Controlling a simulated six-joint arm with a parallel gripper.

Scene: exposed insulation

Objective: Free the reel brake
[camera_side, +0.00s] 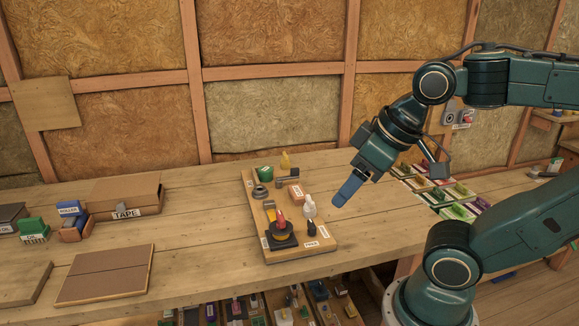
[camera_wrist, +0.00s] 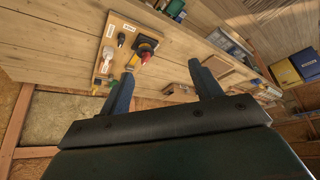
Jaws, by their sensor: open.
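A wooden board (camera_side: 290,256) on the bench carries several small fittings. Near its front is a dark base with a yellow part and a red knob (camera_side: 281,222), probably the reel brake; it also shows in the wrist view (camera_wrist: 144,57). A small black knob (camera_side: 311,228) stands to its right, above a label that seems to read FREE (camera_side: 311,244). A second label (camera_side: 265,242) is too small to read. My gripper (camera_side: 345,193) is open and empty, above and right of the board, apart from everything. Its two fingers (camera_wrist: 162,75) show spread in the wrist view.
A TAPE box (camera_side: 125,196) stands left. Colourful trays (camera_side: 440,193) lie right. Bench between board and box is clear.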

